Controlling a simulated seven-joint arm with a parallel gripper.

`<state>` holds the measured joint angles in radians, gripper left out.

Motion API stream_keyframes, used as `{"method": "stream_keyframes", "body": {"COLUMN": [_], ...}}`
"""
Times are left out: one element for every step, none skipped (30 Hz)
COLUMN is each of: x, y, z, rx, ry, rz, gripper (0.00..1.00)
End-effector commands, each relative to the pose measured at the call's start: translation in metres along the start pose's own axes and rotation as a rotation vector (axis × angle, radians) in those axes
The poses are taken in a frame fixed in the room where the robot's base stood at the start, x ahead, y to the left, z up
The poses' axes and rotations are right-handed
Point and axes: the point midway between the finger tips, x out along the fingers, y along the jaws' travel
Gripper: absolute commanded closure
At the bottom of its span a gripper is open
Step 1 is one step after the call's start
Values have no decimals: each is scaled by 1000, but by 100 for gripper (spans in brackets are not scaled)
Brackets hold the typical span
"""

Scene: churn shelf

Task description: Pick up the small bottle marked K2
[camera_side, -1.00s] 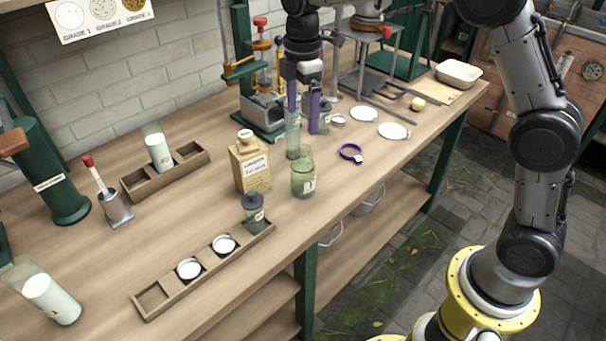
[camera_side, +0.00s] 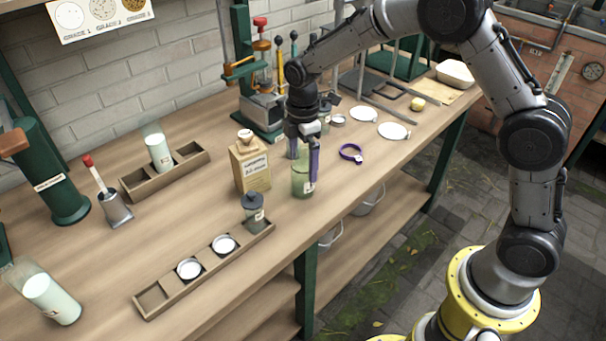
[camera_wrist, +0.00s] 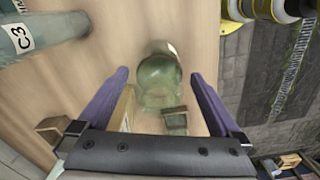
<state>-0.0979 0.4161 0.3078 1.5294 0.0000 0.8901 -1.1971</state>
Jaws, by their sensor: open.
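My gripper (camera_side: 303,170) is open, with its purple fingers pointing down at the green glass jar (camera_side: 301,186). In the wrist view the jar (camera_wrist: 158,80) sits between the open fingers (camera_wrist: 160,76), and I see no grip on it. A small bottle with a dark cap (camera_side: 253,213) and a pale label stands to the left of the jar, at the far end of the low front rack. No K2 mark is readable on either one. A second small dark-capped bottle (camera_side: 325,116) stands behind my gripper, partly hidden.
A paper-labelled carton (camera_side: 251,168) stands close left of the jar. A tall glass cylinder marked C3 (camera_wrist: 40,30) is near in the wrist view. The front rack (camera_side: 152,298) holds two white-topped dishes. A purple ring (camera_side: 351,153) lies right of the jar.

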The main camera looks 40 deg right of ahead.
Motion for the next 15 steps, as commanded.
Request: {"method": "stream_keyframes", "body": {"x": [6,9,12,13,14,14,15,14,14,14,14,14,14,14,14], "y": [0,0,0,0,0,0,1,1,1,1,1,1,1,1,1], "z": [0,0,0,0,0,0,0,0,0,0,0,0,0,0,0], "rx": [0,0,0,0,0,0,0,0,0,0,0,0,0,0,0], "ry": [-1,0,0,0,0,1,1,1,1,1,1,1,1,1,1], "rz": [-1,0,0,0,1,1,2,2,2,2,2,2,2,2,2], "gripper": [0,0,0,0,0,0,0,0,0,0,0,4,9,14,22]}}
